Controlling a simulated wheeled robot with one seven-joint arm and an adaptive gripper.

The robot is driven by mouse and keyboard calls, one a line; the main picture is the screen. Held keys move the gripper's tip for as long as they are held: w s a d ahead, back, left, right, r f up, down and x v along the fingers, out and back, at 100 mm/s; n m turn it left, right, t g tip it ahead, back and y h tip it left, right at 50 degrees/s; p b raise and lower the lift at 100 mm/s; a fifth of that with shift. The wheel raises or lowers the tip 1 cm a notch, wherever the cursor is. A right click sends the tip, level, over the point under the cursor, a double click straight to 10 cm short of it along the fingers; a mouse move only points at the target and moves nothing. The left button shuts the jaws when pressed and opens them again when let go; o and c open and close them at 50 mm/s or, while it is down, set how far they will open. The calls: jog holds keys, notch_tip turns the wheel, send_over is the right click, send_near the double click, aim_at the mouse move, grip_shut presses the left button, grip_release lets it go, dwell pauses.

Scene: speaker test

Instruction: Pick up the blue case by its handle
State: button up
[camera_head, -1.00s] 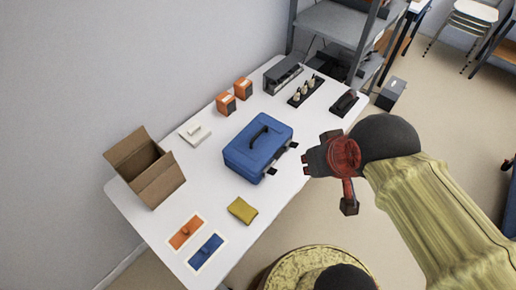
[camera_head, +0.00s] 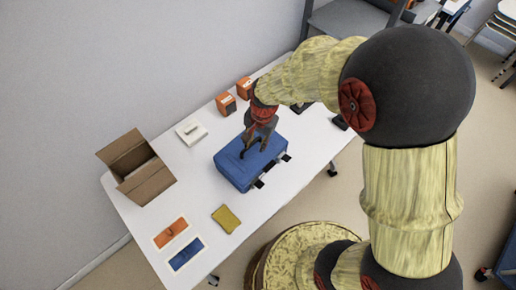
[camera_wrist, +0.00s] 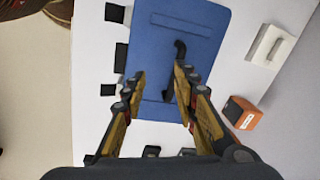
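The blue case (camera_head: 236,168) lies flat on the white table, with its black latches along its right side. My gripper (camera_head: 252,148) is above the case, fingers pointing down toward its top. In the wrist view my gripper (camera_wrist: 159,88) is open, with its two fingers apart over the blue case (camera_wrist: 150,50). The black handle (camera_wrist: 180,50) shows near the tip of one finger, on the side toward the orange box. Part of the handle is hidden behind that finger. I cannot tell whether the finger touches the handle.
On the white table (camera_head: 135,215) stand an open cardboard box (camera_head: 145,180), orange boxes (camera_head: 226,104), a white device (camera_head: 191,131), a yellow cloth (camera_head: 226,218), and orange (camera_head: 170,233) and blue (camera_head: 186,254) panels.

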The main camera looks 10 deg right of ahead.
aim_at(252, 144)
jog(key=shift+w+a+f+m+t+b, duration=0.15)
jog(key=shift+w+f+m, duration=0.1)
jog(key=shift+w+m, duration=0.3)
jog(key=shift+w+a+f+m+t+b, duration=0.1)
jog(key=shift+w+f+m+t, duration=0.1)
jog(key=shift+w+m, duration=0.35)
jog(key=shift+w+a+f+m+t+b, duration=0.15)
jog(key=shift+w+f+m, duration=0.1)
jog(key=shift+w+m, duration=0.3)
jog(key=f, duration=0.1)
jog(key=f+b, duration=0.1)
jog(key=f, duration=0.3)
jog(key=shift+a+f+b, duration=0.1)
jog(key=shift+a+b, duration=0.15)
jog(key=shift+b, duration=0.15)
jog(key=shift+c, duration=1)
grip_shut()
jog(key=shift+w, duration=0.1)
